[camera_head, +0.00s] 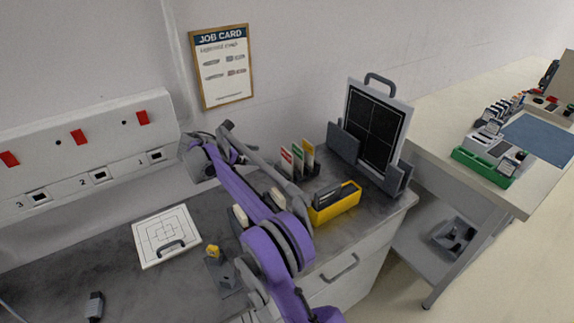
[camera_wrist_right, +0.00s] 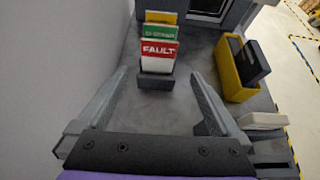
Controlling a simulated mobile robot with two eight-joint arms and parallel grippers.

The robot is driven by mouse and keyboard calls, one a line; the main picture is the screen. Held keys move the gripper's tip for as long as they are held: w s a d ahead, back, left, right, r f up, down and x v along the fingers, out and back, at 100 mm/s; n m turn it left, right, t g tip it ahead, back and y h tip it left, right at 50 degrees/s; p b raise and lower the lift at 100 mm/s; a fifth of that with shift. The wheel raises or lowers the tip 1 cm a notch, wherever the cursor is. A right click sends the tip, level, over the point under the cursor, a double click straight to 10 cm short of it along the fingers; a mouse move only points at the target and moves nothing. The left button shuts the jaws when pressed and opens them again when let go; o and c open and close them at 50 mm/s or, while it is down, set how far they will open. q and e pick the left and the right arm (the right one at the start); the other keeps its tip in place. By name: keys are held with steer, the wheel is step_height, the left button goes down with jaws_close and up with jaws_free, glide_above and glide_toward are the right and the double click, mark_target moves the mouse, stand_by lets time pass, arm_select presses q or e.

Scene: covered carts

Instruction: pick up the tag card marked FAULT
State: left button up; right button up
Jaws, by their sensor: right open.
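The red-topped tag card marked FAULT (camera_wrist_right: 159,52) stands upright at the front of a row in a dark holder (camera_wrist_right: 155,82) in the right wrist view. A green-topped card (camera_wrist_right: 160,31) and a yellow-topped card (camera_wrist_right: 161,17) stand behind it. In the head view the FAULT card (camera_head: 287,161) is the leftmost of the three, near the wall. My right gripper (camera_wrist_right: 159,78) is open and empty. Its fingers point toward the FAULT card, one to each side of its line, and do not touch it. My left gripper is not in view.
A yellow bin (camera_head: 335,203) with dark contents stands right of the cards. A dark panel with a handle (camera_head: 374,128) stands behind it. A white board (camera_head: 166,236) lies on the counter at left. The wall has a job card (camera_head: 222,68) and numbered sockets.

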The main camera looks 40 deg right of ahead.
glide_toward(286, 157)
steer(key=x, duration=0.8)
steer(key=shift+f+p, duration=0.1)
steer(key=shift+p, duration=0.3)
steer(key=shift+s, duration=0.1)
steer(key=c, duration=1.1)
